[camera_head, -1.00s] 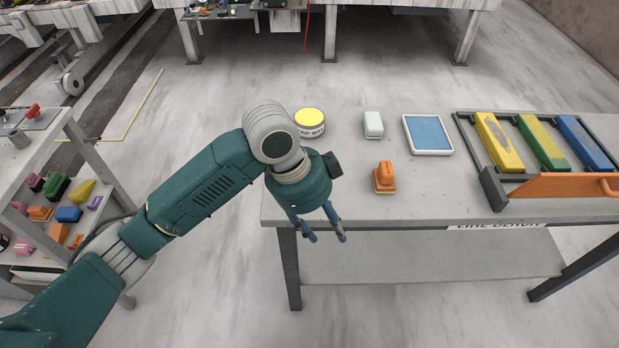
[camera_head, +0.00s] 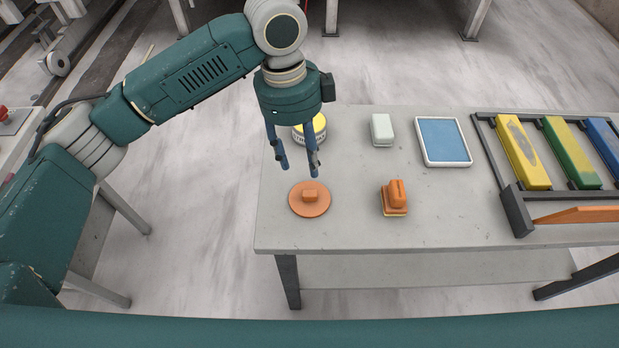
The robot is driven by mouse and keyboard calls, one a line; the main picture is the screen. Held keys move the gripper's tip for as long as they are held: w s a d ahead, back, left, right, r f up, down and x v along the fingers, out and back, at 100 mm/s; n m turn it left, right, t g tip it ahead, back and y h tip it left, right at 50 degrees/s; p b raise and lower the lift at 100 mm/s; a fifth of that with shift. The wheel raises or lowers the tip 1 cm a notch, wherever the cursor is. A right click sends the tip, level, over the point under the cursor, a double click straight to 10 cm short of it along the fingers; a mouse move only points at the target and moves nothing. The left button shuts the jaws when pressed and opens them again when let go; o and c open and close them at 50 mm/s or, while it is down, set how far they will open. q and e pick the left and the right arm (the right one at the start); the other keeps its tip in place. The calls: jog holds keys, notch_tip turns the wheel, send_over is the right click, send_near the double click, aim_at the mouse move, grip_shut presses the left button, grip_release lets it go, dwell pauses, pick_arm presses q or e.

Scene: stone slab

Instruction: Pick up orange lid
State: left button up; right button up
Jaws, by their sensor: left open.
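The orange lid (camera_head: 310,208) is a flat round disc with a small block-like knob (camera_head: 310,195) on top. It lies flat on the grey stone slab bench (camera_head: 350,230), near the left front corner. My left gripper (camera_head: 299,172) points down with its two blue fingers apart and nothing between them. It hangs above and slightly behind the lid in the picture, not touching it. My right gripper is not in view.
A yellow-topped tin (camera_head: 318,122) stands behind my left fingers, partly hidden. An orange handled block (camera_head: 395,198) sits right of the lid. A white block (camera_head: 381,130), a blue-faced tray (camera_head: 443,140) and a rack with yellow (camera_head: 520,150), green and blue bars stand farther right.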

pick_arm(q)
send_over(309, 192)
jog(key=f, duration=0.4)
jog(key=shift+a+f+p, duration=0.4)
jog(key=shift+f, duration=0.35)
jog(key=f, duration=0.1)
jog(key=f+p, duration=0.1)
jog(key=f, duration=0.1)
jog(key=shift+d+f+p, duration=0.3)
jog(key=shift+f, duration=0.05)
jog(key=shift+s+f, duration=0.1)
jog(key=shift+f, duration=0.4)
jog(key=c, duration=1)
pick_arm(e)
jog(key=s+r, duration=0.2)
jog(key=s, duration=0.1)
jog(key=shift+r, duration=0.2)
